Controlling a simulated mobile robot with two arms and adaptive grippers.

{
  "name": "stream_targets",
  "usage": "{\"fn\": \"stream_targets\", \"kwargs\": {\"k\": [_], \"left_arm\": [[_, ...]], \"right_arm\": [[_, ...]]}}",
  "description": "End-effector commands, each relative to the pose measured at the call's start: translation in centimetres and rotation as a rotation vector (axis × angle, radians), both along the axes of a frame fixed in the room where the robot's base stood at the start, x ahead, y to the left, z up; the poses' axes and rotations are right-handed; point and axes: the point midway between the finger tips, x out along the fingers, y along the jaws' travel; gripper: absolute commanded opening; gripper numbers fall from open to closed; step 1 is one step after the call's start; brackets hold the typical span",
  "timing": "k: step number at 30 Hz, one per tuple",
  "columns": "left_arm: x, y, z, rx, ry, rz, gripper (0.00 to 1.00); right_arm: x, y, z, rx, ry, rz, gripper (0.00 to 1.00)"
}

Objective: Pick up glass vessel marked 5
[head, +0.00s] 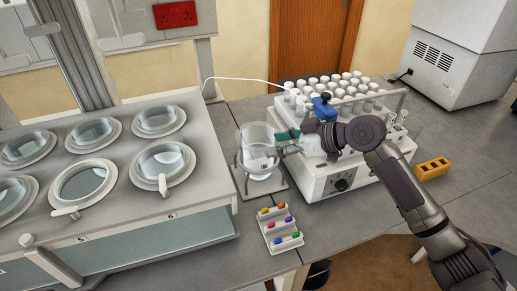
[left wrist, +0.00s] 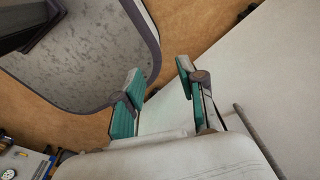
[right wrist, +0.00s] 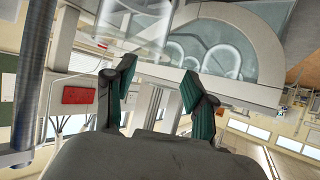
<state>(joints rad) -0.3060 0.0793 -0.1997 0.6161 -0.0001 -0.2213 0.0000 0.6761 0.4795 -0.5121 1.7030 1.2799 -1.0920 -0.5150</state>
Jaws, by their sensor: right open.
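A clear glass vessel (head: 258,140) stands upright in a small metal stand (head: 262,188) on the bench, right of the grey apparatus. No number on it is readable. Clear curved glass also shows at the top of the right wrist view (right wrist: 138,22). My right gripper (head: 283,137) is open, with its fingertips close to the vessel's right side; contact cannot be told. Labels 5 and 6 show on the apparatus's front edge, below the round openings. My left gripper (left wrist: 158,84) is open and empty, seen only in the left wrist view.
The grey apparatus (head: 215,165) with several round openings fills the left. A white-capped bottle rack on a machine (head: 345,182) stands right of the vessel. A tray of coloured pieces (head: 271,226) lies in front. A yellow block (head: 433,168) lies at right.

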Motion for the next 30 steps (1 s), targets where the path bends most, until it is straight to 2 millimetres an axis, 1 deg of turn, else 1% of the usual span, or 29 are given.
{"fn": "stream_targets", "kwargs": {"k": [1,3,6,8,10,15,19,23,29,30], "left_arm": [[-0.7,0.0,0.5,0.001,0.010,0.000,0.40],[-1.2,0.1,0.7,0.002,0.017,0.000,0.40],[-1.1,0.1,0.9,0.001,0.016,0.000,0.40],[-0.8,0.0,1.0,0.002,0.012,0.000,0.40],[-0.1,0.0,1.3,0.000,0.002,0.000,0.40],[1.9,-0.1,3.4,-0.003,-0.029,0.000,0.40],[1.9,-0.2,3.8,-0.003,-0.029,0.000,0.40],[1.3,-0.1,3.8,-0.002,-0.020,0.000,0.40],[0.6,0.0,3.7,-0.001,-0.010,0.000,0.40],[0.6,-0.1,3.7,-0.001,-0.009,0.000,0.40]], "right_arm": [[0.3,0.9,-0.2,0.002,0.002,0.002,0.55],[0.8,1.7,-0.7,0.002,0.003,0.000,0.55],[1.2,2.4,-1.3,0.001,0.001,0.000,0.55],[1.3,2.7,-1.5,-0.001,0.000,0.000,0.55],[1.4,3.0,-1.7,0.000,0.002,0.000,0.55],[1.9,5.2,-2.3,0.001,0.004,0.000,0.55],[2.6,6.6,-3.4,0.002,0.002,-0.001,0.55],[2.9,7.1,-4.0,-0.001,0.000,-0.001,0.55],[2.9,7.1,-4.0,-0.001,0.000,-0.001,0.55],[2.9,7.1,-4.0,-0.001,0.000,-0.001,0.48]]}}
